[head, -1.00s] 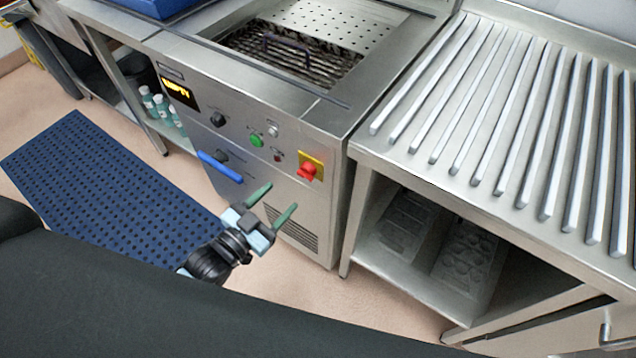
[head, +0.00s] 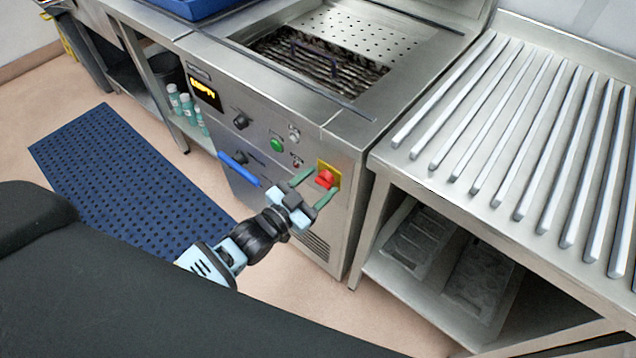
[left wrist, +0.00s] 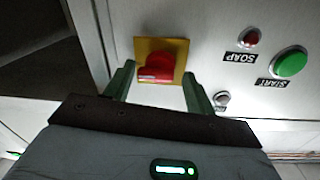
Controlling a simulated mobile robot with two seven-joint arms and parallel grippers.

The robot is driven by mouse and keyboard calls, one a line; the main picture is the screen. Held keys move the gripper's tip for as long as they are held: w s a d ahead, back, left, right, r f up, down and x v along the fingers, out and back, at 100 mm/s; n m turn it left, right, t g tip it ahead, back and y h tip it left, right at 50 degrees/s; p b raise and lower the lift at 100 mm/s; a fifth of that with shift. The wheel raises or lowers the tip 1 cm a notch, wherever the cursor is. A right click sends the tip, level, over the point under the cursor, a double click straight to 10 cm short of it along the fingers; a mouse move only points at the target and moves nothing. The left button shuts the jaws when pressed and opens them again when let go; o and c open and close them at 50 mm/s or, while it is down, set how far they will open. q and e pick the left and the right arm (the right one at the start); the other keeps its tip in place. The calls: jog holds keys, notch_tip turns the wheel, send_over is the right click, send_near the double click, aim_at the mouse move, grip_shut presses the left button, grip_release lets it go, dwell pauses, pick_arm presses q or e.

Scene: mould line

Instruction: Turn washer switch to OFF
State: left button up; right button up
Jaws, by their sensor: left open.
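The washer (head: 300,235) is a steel machine with a front control panel. Its switch is a red knob (head: 325,179) on a yellow plate at the panel's right end; it also shows in the left wrist view (left wrist: 156,68). My left gripper (head: 315,183) is open, its two green fingers spread on either side of the red knob. In the left wrist view the fingers (left wrist: 158,82) reach up to the lower edge of the yellow plate, and I cannot tell if they touch the knob. My right gripper is not in view.
A green START button (head: 277,145), a red SOAP light (left wrist: 251,37), a black knob (head: 241,121) and a blue handle (head: 238,168) sit left of the switch in the head view. A slatted steel table (head: 400,165) stands close on the right. A blue mat (head: 110,170) lies on the floor.

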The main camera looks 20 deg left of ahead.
pick_arm(q)
jog(key=shift+w+d, duration=0.15)
jog(key=shift+w, duration=0.1)
jog(key=c, duration=0.8)
